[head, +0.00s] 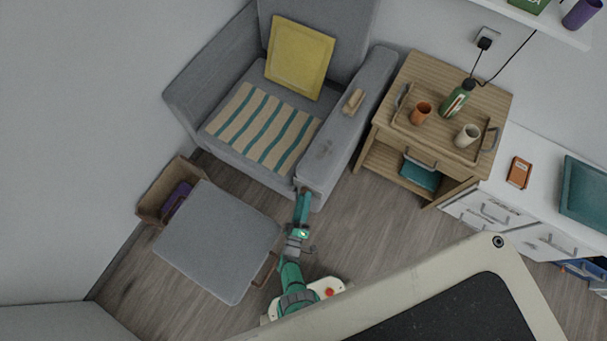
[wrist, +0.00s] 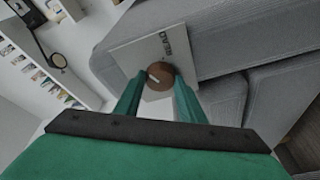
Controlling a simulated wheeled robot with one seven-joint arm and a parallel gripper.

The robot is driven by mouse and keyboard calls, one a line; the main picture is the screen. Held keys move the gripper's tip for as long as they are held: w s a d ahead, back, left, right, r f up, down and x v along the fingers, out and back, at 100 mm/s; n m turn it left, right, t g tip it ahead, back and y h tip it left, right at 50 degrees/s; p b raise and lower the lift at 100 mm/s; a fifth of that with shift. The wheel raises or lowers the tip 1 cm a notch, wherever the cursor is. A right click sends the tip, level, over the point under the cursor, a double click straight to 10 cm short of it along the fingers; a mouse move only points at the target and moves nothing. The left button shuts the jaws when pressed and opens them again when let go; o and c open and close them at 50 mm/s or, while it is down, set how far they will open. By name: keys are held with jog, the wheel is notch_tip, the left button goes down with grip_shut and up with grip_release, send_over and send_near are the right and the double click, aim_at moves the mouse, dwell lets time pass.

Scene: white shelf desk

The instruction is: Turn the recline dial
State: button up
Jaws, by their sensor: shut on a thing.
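The recline dial (wrist: 158,77) is a round brown knob with a pale pointer mark, seen in the wrist view on a light square plate (wrist: 125,55) with dark lettering that I cannot read surely. The plate sits on the grey armchair (wrist: 222,35). My gripper (wrist: 160,84) is shut on the dial, with one green finger on each side of it. In the head view, my gripper (head: 304,192) is at the front end of the right armrest of the armchair (head: 345,135). The dial cannot be made out there.
A grey footrest (head: 215,240) stands left of my arm, beside a brown box (head: 158,195) holding something purple. A wooden side table (head: 425,75) with a tray, cups and a green bottle stands right of the chair. Some floor (head: 385,225) between them is clear.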

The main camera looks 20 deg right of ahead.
jog(key=o, duration=1)
jog(key=v, duration=1.1)
jog(key=shift+w+f, duration=0.1)
jog(key=shift+w, duration=0.1)
